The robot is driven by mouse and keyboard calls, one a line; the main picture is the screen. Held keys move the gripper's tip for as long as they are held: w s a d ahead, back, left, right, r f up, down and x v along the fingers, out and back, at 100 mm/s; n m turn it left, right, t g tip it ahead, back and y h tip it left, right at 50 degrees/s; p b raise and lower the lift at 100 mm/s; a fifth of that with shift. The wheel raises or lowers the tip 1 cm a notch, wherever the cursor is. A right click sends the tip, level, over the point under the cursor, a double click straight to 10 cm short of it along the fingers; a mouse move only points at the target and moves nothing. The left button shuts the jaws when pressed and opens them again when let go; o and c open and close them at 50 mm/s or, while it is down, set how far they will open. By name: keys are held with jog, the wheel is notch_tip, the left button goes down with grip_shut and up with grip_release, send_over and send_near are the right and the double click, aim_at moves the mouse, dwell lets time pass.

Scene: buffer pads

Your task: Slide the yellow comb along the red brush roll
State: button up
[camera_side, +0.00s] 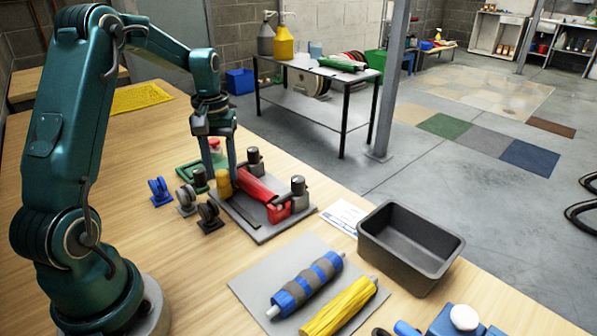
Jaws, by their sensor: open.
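The red brush roll (254,188) lies across a grey base plate (262,234) on the wooden table, between dark upright posts. A small yellow piece, which looks like the yellow comb (224,184), stands at the roll's left end. My gripper (221,177) points straight down over this yellow piece. Its two blue fingers are apart, with the fingertips close to the piece's sides or top. I cannot tell whether they touch it. The comb's teeth and its contact with the roll are too small to make out.
A red block (279,212) sits at the roll's right end. Small blue and dark wheels (159,191) stand left of the plate. A grey mat (251,284) with blue-grey and yellow rollers lies in front. An empty dark bin (410,247) stands at the right. The table's left front is clear.

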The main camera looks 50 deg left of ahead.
aim_at(222, 172)
jog(key=shift+r, duration=2.55)
jog(key=s+d+r+m+t+y, duration=0.1)
jog(key=s+d+r+m+t, duration=0.2)
jog(key=d+r, duration=0.7)
jog(key=s+d+f+m+t+h, duration=0.1)
jog(key=s+d+f+m+t, duration=0.1)
jog(key=s+d+f+m, duration=0.4)
jog(key=s+d, duration=0.3)
jog(key=shift+d+t, duration=0.3)
jog(key=shift+d, duration=0.05)
